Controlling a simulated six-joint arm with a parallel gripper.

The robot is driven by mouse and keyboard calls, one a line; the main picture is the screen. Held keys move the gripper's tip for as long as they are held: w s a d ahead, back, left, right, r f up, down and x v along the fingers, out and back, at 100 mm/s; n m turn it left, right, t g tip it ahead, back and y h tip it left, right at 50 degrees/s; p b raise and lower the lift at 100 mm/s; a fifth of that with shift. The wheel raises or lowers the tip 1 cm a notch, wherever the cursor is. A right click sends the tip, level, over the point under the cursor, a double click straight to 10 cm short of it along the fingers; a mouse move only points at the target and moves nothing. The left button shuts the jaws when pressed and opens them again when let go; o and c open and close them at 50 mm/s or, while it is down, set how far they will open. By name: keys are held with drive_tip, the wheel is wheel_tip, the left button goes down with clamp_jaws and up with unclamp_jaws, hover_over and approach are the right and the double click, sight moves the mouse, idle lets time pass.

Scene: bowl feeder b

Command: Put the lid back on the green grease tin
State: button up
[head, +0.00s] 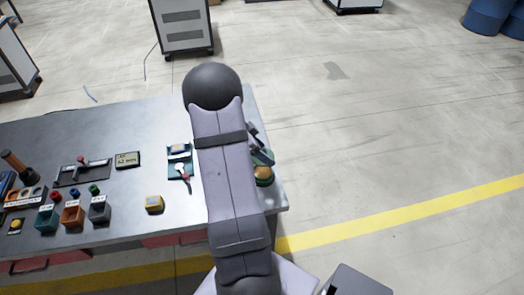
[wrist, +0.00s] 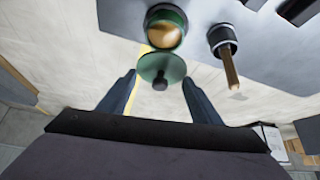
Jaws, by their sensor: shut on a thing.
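The green grease tin (wrist: 165,27) stands open on the grey table, tan grease showing inside; in the head view it (head: 264,175) is near the table's right edge, partly hidden by my arm. The round green lid (wrist: 160,66), with a dark knob facing the wrist camera, is between my fingertips. My gripper (wrist: 159,76) is shut on the lid by its rim. In the wrist view the lid is just below the tin's mouth and slightly overlaps its near rim in the picture; their height gap cannot be told. The gripper also shows in the head view (head: 258,142).
In the wrist view a dark pot (wrist: 222,40) with a wooden-handled tool stands right of the tin.

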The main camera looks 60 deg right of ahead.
drive_tip(key=shift+f, duration=0.2)
drive_tip(key=shift+f+b, duration=0.8)
drive_tip(key=shift+f, duration=1.4)
drive_tip(key=shift+f+b, duration=0.8)
drive_tip(key=shift+b, duration=0.4)
drive_tip(key=shift+a+b, duration=0.1)
drive_tip(key=shift+b, duration=1.2)
drive_tip(key=shift+f+b, duration=0.2)
drive_tip(key=shift+b, duration=1)
idle(0.7)
idle(0.5)
drive_tip(key=o, duration=1.6)
